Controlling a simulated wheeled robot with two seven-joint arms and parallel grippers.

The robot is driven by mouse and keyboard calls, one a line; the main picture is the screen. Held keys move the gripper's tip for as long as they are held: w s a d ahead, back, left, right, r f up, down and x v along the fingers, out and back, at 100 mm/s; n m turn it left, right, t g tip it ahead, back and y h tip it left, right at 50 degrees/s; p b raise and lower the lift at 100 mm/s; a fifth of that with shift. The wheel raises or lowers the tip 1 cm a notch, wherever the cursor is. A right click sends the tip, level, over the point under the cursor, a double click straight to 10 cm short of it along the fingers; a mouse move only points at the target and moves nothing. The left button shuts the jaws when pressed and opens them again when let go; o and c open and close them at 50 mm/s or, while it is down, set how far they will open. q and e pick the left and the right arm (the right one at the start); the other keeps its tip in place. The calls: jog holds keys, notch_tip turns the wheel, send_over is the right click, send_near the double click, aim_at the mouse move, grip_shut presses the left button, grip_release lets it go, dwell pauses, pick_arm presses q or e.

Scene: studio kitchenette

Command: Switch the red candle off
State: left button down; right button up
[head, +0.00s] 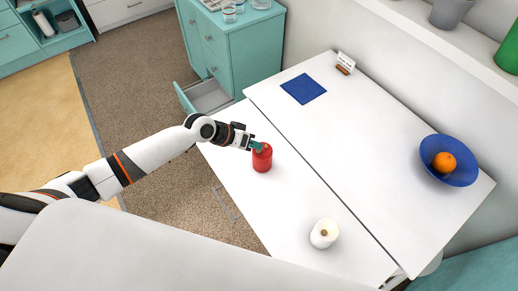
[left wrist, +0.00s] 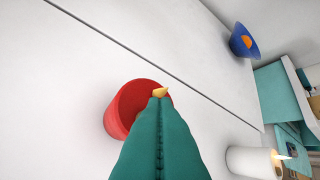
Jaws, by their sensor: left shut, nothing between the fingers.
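The red candle (head: 262,162) stands upright on the white table, left of the seam. My left gripper (head: 258,147) reaches it from the left, its teal fingertips at the candle's top. In the left wrist view the shut fingers (left wrist: 160,105) cover part of the red candle (left wrist: 128,108). A small yellow flame (left wrist: 161,91) shows just beyond the fingertips; whether they touch the candle, I cannot tell. Nothing is held. My right gripper is not in view.
A white candle (head: 324,234) stands nearer on the table; its flame (left wrist: 282,156) shows in the left wrist view. A blue bowl (head: 462,175) with an orange (head: 444,162), a blue cloth (head: 303,88) and a small sign (head: 345,62) lie farther off. The table's middle is clear.

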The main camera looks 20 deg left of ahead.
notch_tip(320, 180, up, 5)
jog(key=p, duration=0.5)
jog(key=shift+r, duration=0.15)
